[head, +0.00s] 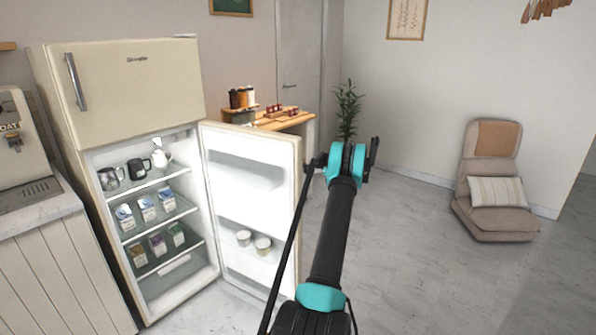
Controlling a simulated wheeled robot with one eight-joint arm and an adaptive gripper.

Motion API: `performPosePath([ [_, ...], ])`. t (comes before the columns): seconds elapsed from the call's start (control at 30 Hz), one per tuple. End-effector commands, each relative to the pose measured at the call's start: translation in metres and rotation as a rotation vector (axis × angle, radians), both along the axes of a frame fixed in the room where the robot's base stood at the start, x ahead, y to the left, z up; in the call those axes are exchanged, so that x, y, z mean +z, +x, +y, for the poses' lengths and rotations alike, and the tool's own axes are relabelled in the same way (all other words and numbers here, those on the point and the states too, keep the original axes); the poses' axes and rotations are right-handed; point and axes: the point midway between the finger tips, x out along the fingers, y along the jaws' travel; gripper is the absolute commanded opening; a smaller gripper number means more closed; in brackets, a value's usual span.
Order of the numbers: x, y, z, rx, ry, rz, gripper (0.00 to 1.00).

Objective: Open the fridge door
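The cream fridge (125,95) stands at the left in the head view. Its lower door (250,205) stands wide open, swung out to the right, with its lit inner side and shelves showing. The upper freezer door is closed, with a metal handle (75,81). The handle of the lower door is hidden from this side. My arm reaches up from the bottom, right of the open door. My gripper (345,157) is near the door's outer edge; I cannot tell whether it touches it. The fingers are partly hidden, and I see nothing held.
Inside the fridge are metal jugs, a white pot and several cartons on glass shelves (160,209). Two tubs (262,244) sit in the door. A counter (40,235) is at the left, a small wooden table (285,121) behind. A floor chair (495,185) is right; floor between is clear.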

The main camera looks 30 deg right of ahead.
Motion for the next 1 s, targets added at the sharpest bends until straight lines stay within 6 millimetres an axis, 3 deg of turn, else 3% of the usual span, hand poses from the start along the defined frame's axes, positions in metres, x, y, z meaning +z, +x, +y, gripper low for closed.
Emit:
performPosePath([
  [0.5,0.0012,0.0009,-0.0018,0.007,0.001,-0.002,0.00],
  [0.53,0.0012,0.0009,-0.0018,0.007,0.001,-0.002,0.18],
  [0.7,0.0009,0.0011,-0.0016,0.007,0.001,-0.001,0.39],
  [1.0,0.0005,0.0009,-0.0018,0.007,0.001,0.000,0.39],
])
